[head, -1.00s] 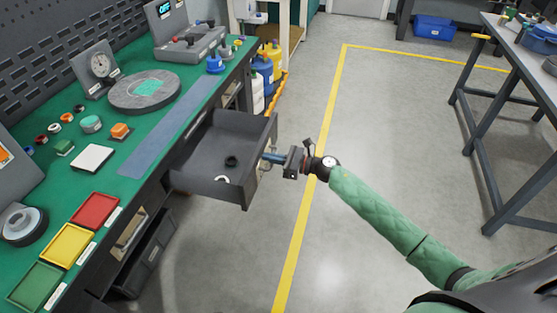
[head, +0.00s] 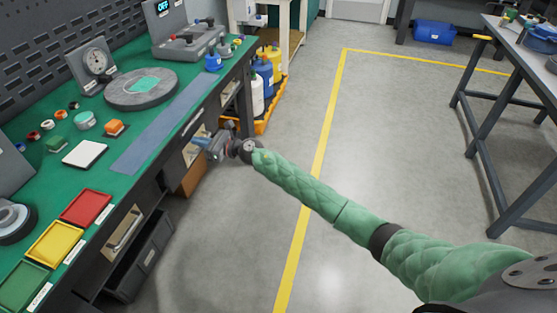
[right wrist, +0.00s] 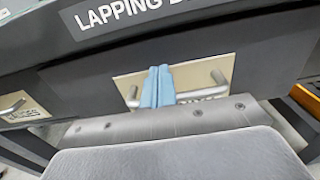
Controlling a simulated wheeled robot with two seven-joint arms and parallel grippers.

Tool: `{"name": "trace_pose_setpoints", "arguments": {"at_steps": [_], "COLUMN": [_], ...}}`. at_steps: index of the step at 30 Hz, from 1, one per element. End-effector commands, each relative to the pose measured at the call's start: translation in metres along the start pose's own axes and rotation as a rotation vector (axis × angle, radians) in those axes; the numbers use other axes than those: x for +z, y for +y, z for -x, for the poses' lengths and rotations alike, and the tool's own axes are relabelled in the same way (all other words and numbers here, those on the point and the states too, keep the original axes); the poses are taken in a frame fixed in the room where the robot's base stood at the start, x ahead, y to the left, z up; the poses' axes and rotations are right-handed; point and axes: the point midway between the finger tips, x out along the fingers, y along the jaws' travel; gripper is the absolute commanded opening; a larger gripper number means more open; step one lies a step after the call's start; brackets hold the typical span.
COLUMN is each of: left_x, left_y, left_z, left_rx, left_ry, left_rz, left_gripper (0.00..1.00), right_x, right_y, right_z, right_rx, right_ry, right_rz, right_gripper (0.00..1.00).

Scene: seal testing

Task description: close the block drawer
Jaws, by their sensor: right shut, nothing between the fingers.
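The block drawer's pale front (right wrist: 205,75), with a metal bar handle (right wrist: 218,77), shows in the right wrist view under the bench edge. It looks pushed in, with its inside hidden; whether it is fully flush I cannot tell. Its label is partly hidden. My right gripper's blue fingers (right wrist: 157,87) are together and empty, in front of the drawer front beside the handle; I cannot tell whether they touch it. In the head view my right gripper (head: 205,143) is at the bench front and covers part of the drawer. My left gripper is not in view.
The green bench (head: 62,190) holds red, yellow and green trays, a dial gauge (head: 97,62) and a round plate (head: 142,87). A dark lower drawer (head: 145,258) stands out at lower left. Bottles stand in an orange tray (head: 268,119).

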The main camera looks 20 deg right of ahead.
Motion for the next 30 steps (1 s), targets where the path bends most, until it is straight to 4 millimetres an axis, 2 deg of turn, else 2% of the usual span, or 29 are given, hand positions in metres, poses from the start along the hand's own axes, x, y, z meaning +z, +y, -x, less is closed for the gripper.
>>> {"name": "trace_pose_setpoints", "arguments": {"at_steps": [3, 10, 24, 30], "left_x": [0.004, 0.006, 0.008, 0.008], "left_y": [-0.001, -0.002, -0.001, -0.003], "left_z": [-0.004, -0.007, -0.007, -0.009], "left_rx": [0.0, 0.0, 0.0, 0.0], "left_ry": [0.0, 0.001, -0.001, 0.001], "left_rz": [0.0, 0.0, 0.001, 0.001], "left_gripper": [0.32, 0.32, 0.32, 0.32], "right_x": [-0.001, -0.001, 0.004, 0.004], "right_y": [0.0, 0.0, 0.0, -0.004], "right_z": [-0.019, -0.038, -0.044, -0.041], "right_rx": [0.001, 0.0, -0.001, -0.002], "right_ry": [0.0, 0.001, -0.004, -0.006], "right_rz": [0.0, 0.0, 0.001, 0.002], "right_gripper": [0.0, 0.0, 0.0, 0.0]}}
